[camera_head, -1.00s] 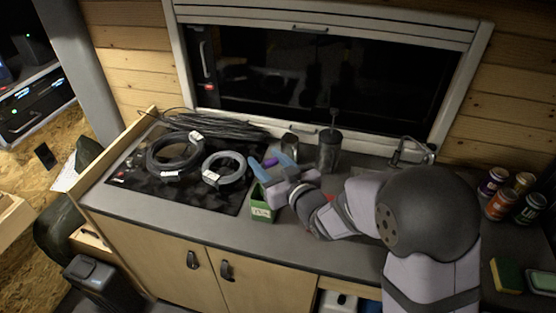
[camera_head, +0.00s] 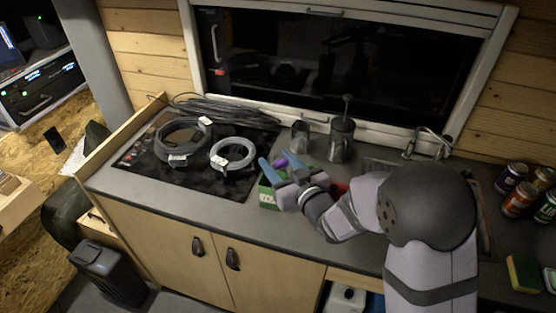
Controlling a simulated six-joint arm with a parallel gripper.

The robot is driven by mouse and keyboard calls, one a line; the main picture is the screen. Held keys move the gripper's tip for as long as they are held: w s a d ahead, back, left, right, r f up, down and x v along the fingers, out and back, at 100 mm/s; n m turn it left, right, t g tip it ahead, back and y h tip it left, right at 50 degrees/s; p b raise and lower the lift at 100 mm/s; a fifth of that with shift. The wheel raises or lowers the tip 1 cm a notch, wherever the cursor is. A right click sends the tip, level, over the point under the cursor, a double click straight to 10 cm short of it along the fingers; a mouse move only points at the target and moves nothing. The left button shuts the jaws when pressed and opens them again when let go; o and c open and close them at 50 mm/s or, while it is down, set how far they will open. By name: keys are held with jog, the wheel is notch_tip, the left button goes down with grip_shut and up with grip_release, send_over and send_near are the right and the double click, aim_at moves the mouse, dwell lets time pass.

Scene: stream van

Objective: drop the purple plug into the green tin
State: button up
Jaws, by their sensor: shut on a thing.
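The purple plug (camera_head: 282,163) is small and sits between the blue fingertips of my gripper (camera_head: 277,163). My gripper is shut on it and reaches in from the right, above the worktop. The green tin (camera_head: 266,194) stands on the worktop near its front edge, with a pale label on its front. My gripper is over the tin in the picture and hides its right part and much of its opening. I cannot tell how high the plug is above the rim.
Behind my gripper stand a grey can (camera_head: 300,135) and a dark jar (camera_head: 341,140) with something upright in it. A dark cable coil (camera_head: 183,139) and a grey coil (camera_head: 232,154) lie on the black hob (camera_head: 192,176) to the left. Several drink cans stand far right.

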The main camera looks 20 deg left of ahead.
jog(key=o, duration=1.1)
jog(key=shift+o, duration=0.2)
jog(key=shift+s+d, duration=0.1)
jog(key=shift+d, duration=0.05)
jog(key=b+v, duration=0.2)
jog(key=v, duration=0.5)
jog(key=shift+b, duration=0.3)
jog(key=shift+d, duration=0.1)
